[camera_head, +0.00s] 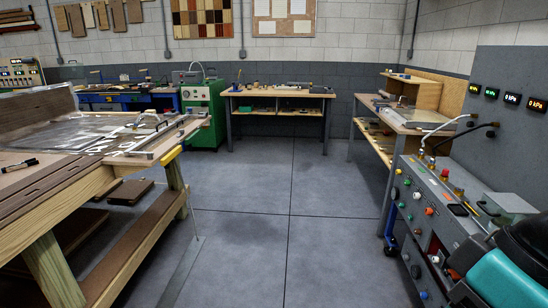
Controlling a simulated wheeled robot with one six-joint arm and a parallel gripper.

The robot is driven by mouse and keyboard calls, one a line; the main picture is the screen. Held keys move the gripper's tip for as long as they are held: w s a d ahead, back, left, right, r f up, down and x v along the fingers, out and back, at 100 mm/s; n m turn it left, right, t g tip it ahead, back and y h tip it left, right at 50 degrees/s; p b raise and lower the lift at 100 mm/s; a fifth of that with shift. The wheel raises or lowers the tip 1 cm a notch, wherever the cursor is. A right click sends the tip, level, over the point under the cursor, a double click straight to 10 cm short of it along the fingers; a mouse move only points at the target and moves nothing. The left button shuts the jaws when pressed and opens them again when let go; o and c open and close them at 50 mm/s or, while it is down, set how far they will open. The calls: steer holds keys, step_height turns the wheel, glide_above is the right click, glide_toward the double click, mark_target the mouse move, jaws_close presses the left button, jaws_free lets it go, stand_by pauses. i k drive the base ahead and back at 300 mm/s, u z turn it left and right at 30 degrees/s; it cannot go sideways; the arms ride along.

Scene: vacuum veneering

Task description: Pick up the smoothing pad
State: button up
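I cannot make out the smoothing pad with certainty in the head view. The wooden workbench (62,202) on the left carries a clear sheet (75,132), metal bars and clamps (150,135) and a black marker (20,163). Small items on the far bench (280,95) and the right bench (402,117) are too small to identify. My gripper is not in view. A teal and black arm part at the bottom right seems to be mine and covers part of the control console.
The grey control console (425,235) with knobs and gauges stands close on the right. A green cabinet (203,112) stands at the back, beside a blue bench (125,98). The grey floor (250,210) between the benches is clear.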

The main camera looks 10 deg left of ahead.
mark_target(151, 113)
steer(key=i, duration=4.1)
steer(key=u, duration=0.25)
steer(key=i, duration=1.8)
steer(key=u, duration=0.7)
steer(key=i, duration=0.9)
steer(key=u, duration=1.8)
steer(key=i, duration=0.95)
steer(key=u, duration=0.95)
steer(key=i, duration=0.6)
steer(key=u, duration=0.2)
